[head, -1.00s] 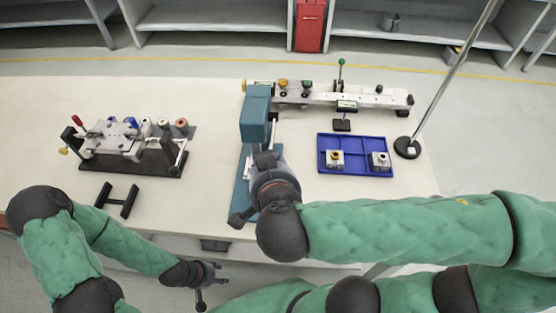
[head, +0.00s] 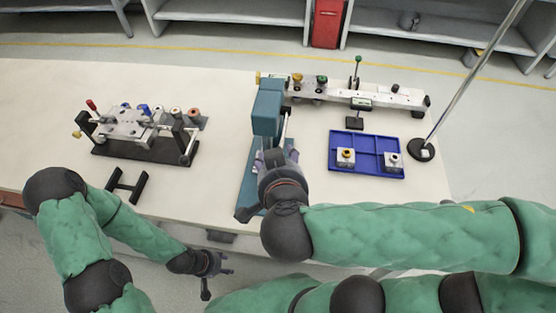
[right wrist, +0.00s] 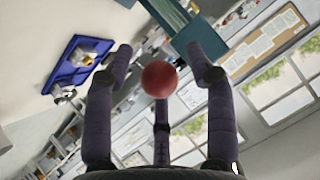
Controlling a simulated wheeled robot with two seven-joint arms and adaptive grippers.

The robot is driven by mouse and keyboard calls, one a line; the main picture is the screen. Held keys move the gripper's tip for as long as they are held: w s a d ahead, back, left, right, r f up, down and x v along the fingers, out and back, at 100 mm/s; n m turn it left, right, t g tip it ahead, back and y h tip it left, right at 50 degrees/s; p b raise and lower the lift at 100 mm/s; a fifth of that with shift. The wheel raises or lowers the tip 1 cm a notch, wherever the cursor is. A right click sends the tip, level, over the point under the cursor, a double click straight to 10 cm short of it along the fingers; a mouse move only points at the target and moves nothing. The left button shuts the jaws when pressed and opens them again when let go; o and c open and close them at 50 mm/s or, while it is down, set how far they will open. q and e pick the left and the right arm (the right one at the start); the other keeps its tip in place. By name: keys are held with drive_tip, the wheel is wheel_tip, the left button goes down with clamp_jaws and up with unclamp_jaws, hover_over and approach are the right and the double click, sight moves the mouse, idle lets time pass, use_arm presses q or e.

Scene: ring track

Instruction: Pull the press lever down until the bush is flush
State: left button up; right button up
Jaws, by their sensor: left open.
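The teal press (head: 267,112) stands upright on the table, its base (head: 248,190) running toward the front edge. My right gripper (head: 272,160) is in front of the press column, partly hidden by its own wrist. In the right wrist view a red ball knob (right wrist: 161,79), apparently the press lever's, sits between the spread fingers of my right gripper (right wrist: 160,85). Gaps show beside the knob, so the gripper looks open around it. The lever's shaft and the bush under the press cannot be made out. My left gripper (head: 218,268) is open and empty, low before the table's front edge.
A blue tray (head: 367,141) with two small blocks lies right of the press. Behind it is a long rail fixture (head: 375,96). A clamp fixture (head: 140,130) and a black H-shaped stand (head: 126,186) are at left. A pole base (head: 421,150) stands at right.

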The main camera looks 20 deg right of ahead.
drive_tip(key=shift+r, duration=0.1)
drive_tip(key=shift+v, duration=0.75)
drive_tip(key=v, duration=1)
drive_tip(key=shift+s, duration=0.2)
drive_tip(key=shift+r, duration=0.1)
